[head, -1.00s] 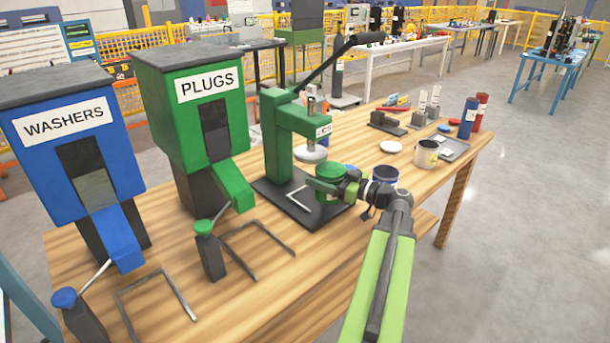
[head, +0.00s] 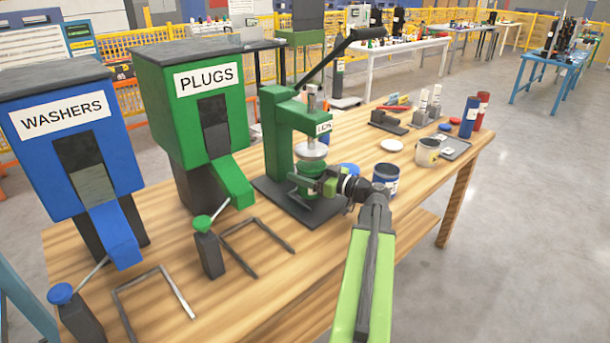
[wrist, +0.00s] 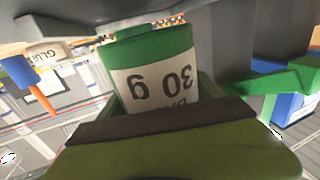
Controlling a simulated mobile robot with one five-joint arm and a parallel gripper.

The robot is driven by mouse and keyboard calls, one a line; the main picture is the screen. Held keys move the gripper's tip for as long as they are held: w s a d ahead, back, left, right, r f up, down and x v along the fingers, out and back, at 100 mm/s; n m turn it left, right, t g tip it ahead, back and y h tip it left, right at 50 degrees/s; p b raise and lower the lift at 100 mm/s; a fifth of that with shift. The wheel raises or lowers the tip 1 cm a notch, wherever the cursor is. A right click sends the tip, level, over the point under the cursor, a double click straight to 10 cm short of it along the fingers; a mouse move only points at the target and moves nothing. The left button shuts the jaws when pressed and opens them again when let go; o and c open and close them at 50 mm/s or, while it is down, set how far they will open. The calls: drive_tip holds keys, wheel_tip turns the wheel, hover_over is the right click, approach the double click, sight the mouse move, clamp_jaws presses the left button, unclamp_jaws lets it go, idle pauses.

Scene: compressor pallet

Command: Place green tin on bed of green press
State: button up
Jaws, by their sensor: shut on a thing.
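The green tin (head: 309,168) is below the white round ram plate (head: 312,150) of the green press (head: 277,140). Its white label with "30 g" shows upside down in the wrist view (wrist: 155,80). My gripper (head: 312,185) reaches in from the right and is shut on the tin, with its fingers hiding part of it. The press's dark base (head: 275,193) lies below. I cannot tell whether the tin touches the bed or is slightly above it.
A blue-topped tin (head: 347,171), a dark blue can (head: 385,180) and a grey-white can (head: 427,152) stand right of the press. The green plugs dispenser (head: 180,120) is to its left.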

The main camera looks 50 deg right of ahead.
drive_tip(key=shift+f+b, duration=0.45)
drive_tip(key=shift+b, duration=0.05)
drive_tip(key=shift+s+a, duration=0.1)
drive_tip(key=shift+a, duration=0.05)
